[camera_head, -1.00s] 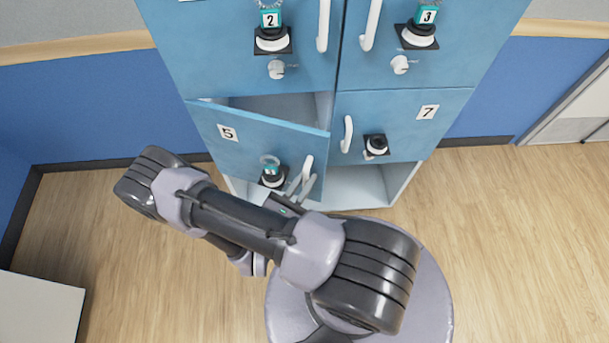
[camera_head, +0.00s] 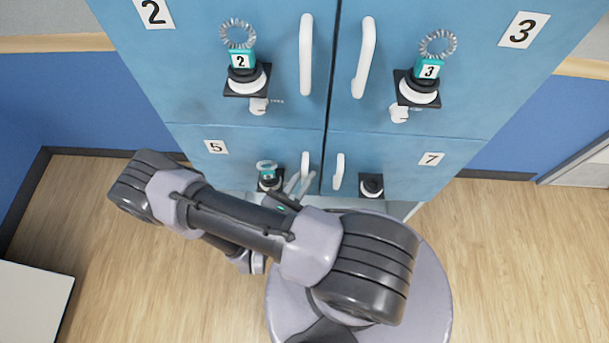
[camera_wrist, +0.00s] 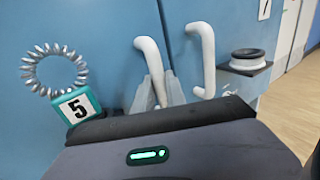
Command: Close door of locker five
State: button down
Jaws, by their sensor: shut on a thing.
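The door of locker five (camera_head: 238,152), blue with a "5" label, now sits level with the door of locker seven in the head view, with no open gap showing. Its white handle (camera_head: 305,166) is near its right edge. My gripper (camera_head: 297,184) is at this handle, and its fingers are shut on it. In the wrist view the gripper fingers (camera_wrist: 158,92) close around the lower part of the white handle (camera_wrist: 149,58). A teal tag marked 5 (camera_wrist: 76,105) with a coiled ring hangs left of the handle. My arm hides the lower part of the door.
Locker seven's door (camera_head: 430,160), with its own white handle (camera_head: 339,171), is just to the right. Doors two (camera_head: 190,80) and three (camera_head: 480,75) are above, both shut. Wooden floor (camera_head: 500,260) is clear to the right. A white box-like surface (camera_head: 35,305) is at the lower left.

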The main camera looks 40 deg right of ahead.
jog(key=shift+w+d, duration=0.1)
jog(key=shift+d, duration=0.15)
dwell(0.3)
jog(key=c, duration=1.4)
grip_release()
jog(key=shift+o, duration=0.2)
jog(key=p+v, duration=0.2)
jog(key=v, duration=1.5)
jog(key=shift+a, duration=0.2)
